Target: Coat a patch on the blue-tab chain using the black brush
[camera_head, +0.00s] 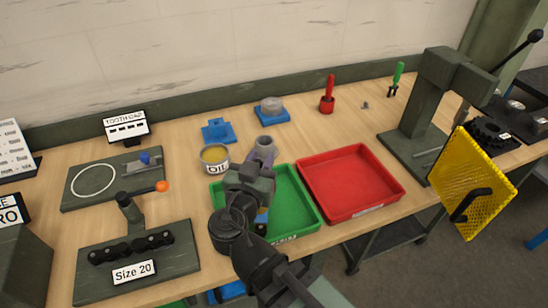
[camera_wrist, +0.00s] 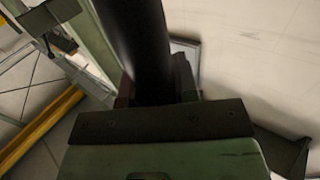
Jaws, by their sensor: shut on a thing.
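In the wrist view my gripper (camera_wrist: 155,95) is shut on a thick black shaft, which I take to be the black brush (camera_wrist: 137,40); its bristles are out of view. In the head view my arm reaches over the green tray (camera_head: 297,205), with the gripper end near the oil tin (camera_head: 214,160); the jaws cannot be made out there. A small blue piece (camera_head: 262,218) shows beside my arm over the green tray; I cannot tell whether it is the chain's blue tab. A black chain section (camera_head: 130,247) lies on the "Size 20" board, with no blue tab visible.
A red tray (camera_head: 350,184) is right of the green one. Behind stand a blue holder (camera_head: 218,131), a grey round piece on a blue base (camera_head: 271,107) and a red handle in a cup (camera_head: 328,95). A press (camera_head: 430,105) and yellow mesh guard (camera_head: 470,180) are at right.

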